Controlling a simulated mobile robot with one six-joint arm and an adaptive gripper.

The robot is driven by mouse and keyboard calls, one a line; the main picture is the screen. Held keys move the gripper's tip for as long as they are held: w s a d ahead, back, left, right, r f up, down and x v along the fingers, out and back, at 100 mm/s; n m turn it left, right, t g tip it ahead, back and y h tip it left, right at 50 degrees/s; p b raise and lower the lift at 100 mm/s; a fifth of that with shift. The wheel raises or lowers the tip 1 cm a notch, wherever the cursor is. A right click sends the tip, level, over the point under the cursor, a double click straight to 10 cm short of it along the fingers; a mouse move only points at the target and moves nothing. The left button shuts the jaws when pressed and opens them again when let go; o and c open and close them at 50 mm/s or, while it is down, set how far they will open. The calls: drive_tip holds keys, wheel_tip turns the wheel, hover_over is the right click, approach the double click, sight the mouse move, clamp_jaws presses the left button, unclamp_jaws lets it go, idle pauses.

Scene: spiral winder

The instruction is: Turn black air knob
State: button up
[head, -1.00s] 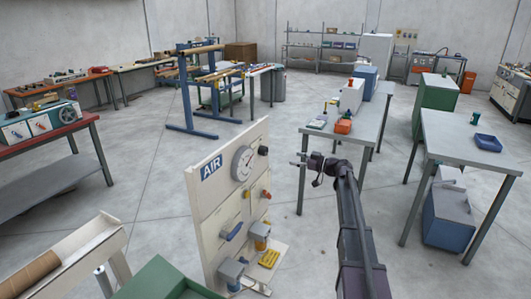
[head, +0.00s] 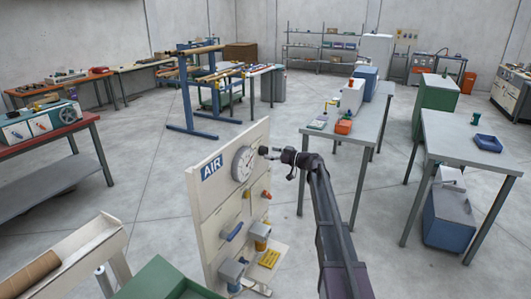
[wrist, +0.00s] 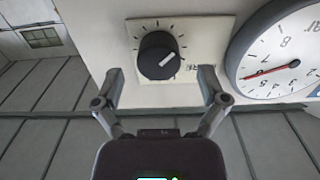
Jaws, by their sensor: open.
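In the head view the knob (head: 263,151) shows at the panel's upper right, beside the round gauge. My gripper (wrist: 158,80) is open, with one finger on each side just below the knob in the wrist view; the fingers look apart from it. In the head view my gripper (head: 274,156) is at the knob's right, and I cannot tell whether they touch.
The round gauge (wrist: 292,62) with a red needle is close to the right finger. On the panel (head: 207,205) below are a red knob (head: 266,194), a blue handle (head: 233,232) and a yellow-topped fitting (head: 261,231). A grey table (head: 375,110) stands behind; open floor lies between.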

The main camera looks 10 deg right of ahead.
drive_tip(key=shift+x, duration=1.4)
drive_tip(key=c, duration=1.1)
